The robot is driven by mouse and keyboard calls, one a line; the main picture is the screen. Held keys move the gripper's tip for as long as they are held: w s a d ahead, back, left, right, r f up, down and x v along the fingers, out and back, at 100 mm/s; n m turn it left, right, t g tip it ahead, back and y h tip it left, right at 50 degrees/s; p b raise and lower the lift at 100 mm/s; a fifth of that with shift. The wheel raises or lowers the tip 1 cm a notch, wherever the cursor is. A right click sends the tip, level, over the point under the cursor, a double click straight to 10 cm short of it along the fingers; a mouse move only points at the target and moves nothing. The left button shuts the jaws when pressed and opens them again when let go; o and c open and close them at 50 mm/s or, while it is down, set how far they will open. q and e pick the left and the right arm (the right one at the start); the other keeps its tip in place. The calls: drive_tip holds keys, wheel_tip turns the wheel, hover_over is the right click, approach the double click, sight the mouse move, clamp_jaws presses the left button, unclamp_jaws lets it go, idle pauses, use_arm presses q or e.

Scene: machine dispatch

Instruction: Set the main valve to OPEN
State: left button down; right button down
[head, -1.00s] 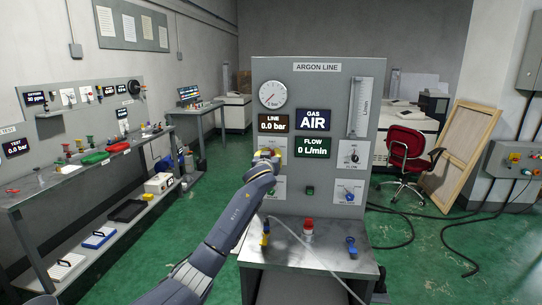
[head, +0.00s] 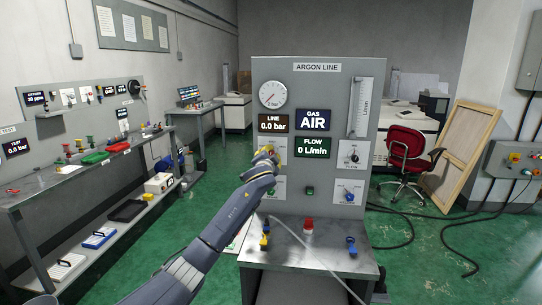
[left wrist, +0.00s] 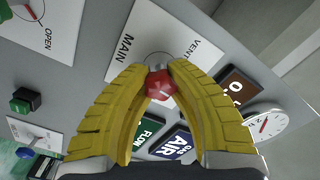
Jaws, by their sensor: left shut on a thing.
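The main valve's red knob (left wrist: 161,84) sits on a white plate (left wrist: 128,42) lettered MAIN and VENT in the left wrist view. My left gripper (left wrist: 158,72) has its two yellow fingers closed on the knob from both sides. The plate appears tilted in that view. I cannot tell which mark the knob points to. The displays read line 0.0 bar, gas AIR, flow 0 L/min. My right gripper is not in view.
A flow knob (head: 354,158), a blue-handled valve (head: 348,195) and a green button (head: 310,190) are on the panel. A red button (head: 308,226) and a blue part (head: 351,245) stand on the ledge below. A workbench (head: 70,178) is at the left.

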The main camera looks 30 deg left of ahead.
use_arm(q)
drive_tip(key=m, duration=0.5)
drive_tip(key=shift+f+m, duration=0.1)
drive_tip(key=shift+m, duration=2.7)
drive_tip(key=c, duration=1.1)
unclamp_jaws()
drive_tip(key=shift+o, duration=0.2)
drive_tip(key=shift+s, duration=0.1)
drive_tip(key=v, duration=1.1)
drive_tip(key=shift+s+d, duration=0.15)
drive_tip(key=shift+s, duration=0.25)
